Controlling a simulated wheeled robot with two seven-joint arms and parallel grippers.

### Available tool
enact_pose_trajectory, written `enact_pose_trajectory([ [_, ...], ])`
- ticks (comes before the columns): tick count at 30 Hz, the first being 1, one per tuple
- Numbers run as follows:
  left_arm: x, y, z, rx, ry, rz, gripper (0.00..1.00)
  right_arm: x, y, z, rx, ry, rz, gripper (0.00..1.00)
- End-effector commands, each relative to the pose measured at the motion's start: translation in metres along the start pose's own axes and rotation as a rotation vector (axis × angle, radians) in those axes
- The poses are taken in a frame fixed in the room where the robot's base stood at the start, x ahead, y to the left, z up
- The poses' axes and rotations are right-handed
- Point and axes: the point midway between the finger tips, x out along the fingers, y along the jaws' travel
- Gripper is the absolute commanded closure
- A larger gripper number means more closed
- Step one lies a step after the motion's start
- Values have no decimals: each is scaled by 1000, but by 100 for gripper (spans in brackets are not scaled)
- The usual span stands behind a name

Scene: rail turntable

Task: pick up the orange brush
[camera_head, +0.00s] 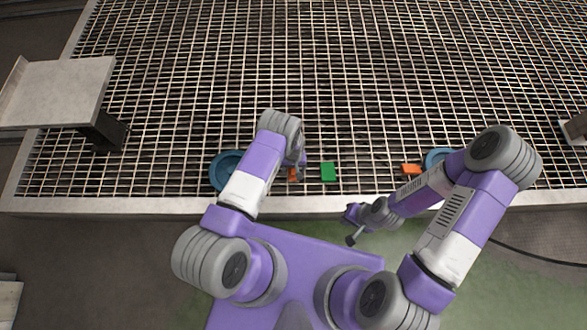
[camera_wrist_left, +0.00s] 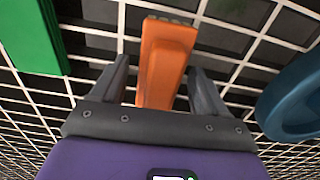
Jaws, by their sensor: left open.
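An orange block-like thing, likely the brush, lies between the fingers in the left wrist view (camera_wrist_left: 163,65). In the head view this orange brush (camera_head: 293,174) is mostly hidden by my left arm. My left gripper (camera_head: 299,172) is over it, and in the left wrist view its fingers (camera_wrist_left: 158,70) stand open on either side, with gaps visible. A second orange thing (camera_head: 411,169) lies further right on the grid; its shape is too small to tell. My right gripper (camera_head: 352,226) hangs near the table's front edge, away from both; its jaws are unclear.
A green block (camera_head: 328,172) lies just right of the brush and also shows in the left wrist view (camera_wrist_left: 30,35). A blue round dish (camera_head: 222,171) is to the left; another (camera_head: 437,157) is partly behind my right arm. The wire-grid table (camera_head: 300,70) is clear behind.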

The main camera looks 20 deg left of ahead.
Motion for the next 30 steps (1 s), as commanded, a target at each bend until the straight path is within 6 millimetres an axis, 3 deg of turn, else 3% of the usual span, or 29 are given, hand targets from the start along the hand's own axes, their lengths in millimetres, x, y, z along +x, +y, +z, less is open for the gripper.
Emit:
enact_pose_trajectory([
  [2, 0, 0, 0, 0, 0, 0, 30, 0, 0, 0, 0, 0, 0, 100],
  [12, -1, 0, 0, 0, 1, 0, 82, 0, 0, 0, 0, 0, 0, 100],
  [20, -4, 0, -1, 0, 2, 1, 84, -2, -1, 0, 0, 0, 0, 100],
  [23, -16, 1, -1, 1, 3, 1, 84, -7, -2, 0, 0, 0, 0, 100],
  [30, -66, 1, -2, 1, 4, 1, 84, -25, -9, 1, 0, 0, 0, 100],
])
